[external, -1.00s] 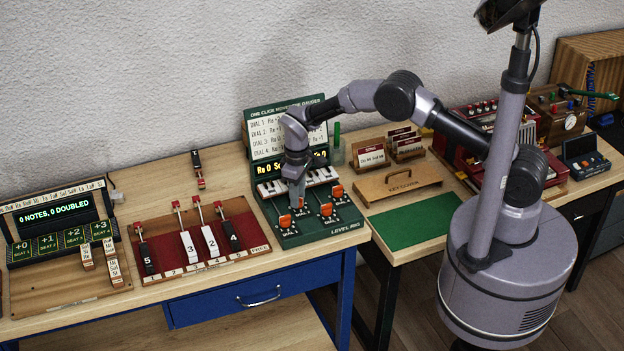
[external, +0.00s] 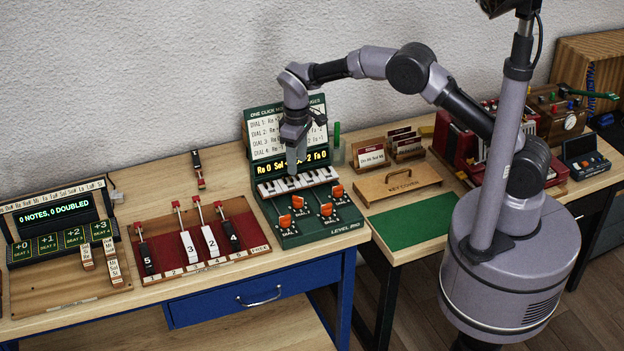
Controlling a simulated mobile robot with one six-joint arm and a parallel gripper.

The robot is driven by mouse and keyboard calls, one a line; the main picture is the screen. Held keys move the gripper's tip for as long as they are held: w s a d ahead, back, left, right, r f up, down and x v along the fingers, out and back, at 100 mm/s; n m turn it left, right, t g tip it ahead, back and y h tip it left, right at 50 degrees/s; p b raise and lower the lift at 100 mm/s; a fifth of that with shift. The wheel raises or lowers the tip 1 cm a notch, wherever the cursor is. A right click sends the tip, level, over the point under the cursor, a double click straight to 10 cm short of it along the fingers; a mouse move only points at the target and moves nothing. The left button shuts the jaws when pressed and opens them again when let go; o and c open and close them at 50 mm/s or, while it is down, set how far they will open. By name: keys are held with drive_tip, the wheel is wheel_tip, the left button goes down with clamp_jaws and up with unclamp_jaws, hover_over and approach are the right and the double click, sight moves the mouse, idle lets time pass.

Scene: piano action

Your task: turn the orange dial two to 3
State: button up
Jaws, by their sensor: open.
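The green dial unit (external: 262,228) stands on the wooden bench and carries several orange dials. One sits at front left (external: 285,222), one at back left (external: 297,202), one at front middle (external: 326,209) and one at back right (external: 337,191). Their labels are too small to tell which is dial two. The lit display (external: 318,155) shows "Re 0 Sol" at left and "2 Fa 0" at right; its middle is hidden. My gripper (external: 293,168) is open and empty, pointing down above the piano keys, behind and above the dials, apart from them.
A printed dial card (external: 262,132) stands upright behind the display, partly behind my wrist. A red board with numbered levers (external: 190,270) lies left of the unit. A green mat (external: 405,220) and a wooden key cover (external: 400,186) lie to the right.

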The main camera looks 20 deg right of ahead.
wheel_tip(320, 180, up, 5)
drive_tip(key=shift+f+p, duration=0.2)
drive_tip(key=shift+p, duration=0.15)
drive_tip(key=s+d+r+m+t+y+b, duration=0.1)
drive_tip(key=s+d+r+m+b, duration=0.1)
drive_tip(key=d+r, duration=0.35)
drive_tip(key=s+d+r+m+b, duration=0.1)
drive_tip(key=d+r+m+b, duration=0.15)
drive_tip(key=d, duration=0.55)
drive_tip(key=s+d+r+m+t+y+b, duration=0.1)
drive_tip(key=s+d+r+m+b, duration=0.2)
drive_tip(key=d, duration=0.4)
drive_tip(key=s+d+f+m+t+b, duration=0.2)
drive_tip(key=s+d+m, duration=0.1)
drive_tip(key=s+d, duration=0.4)
drive_tip(key=s+d+f+m+t+b, duration=0.1)
drive_tip(key=s+d+f+m+b, duration=0.2)
drive_tip(key=s+d, duration=0.3)
drive_tip(key=s, duration=0.4)
drive_tip(key=shift+s+d+f+t, duration=0.2)
drive_tip(key=shift+s+d+t, duration=0.15)
drive_tip(key=shift+d+t, duration=0.05)
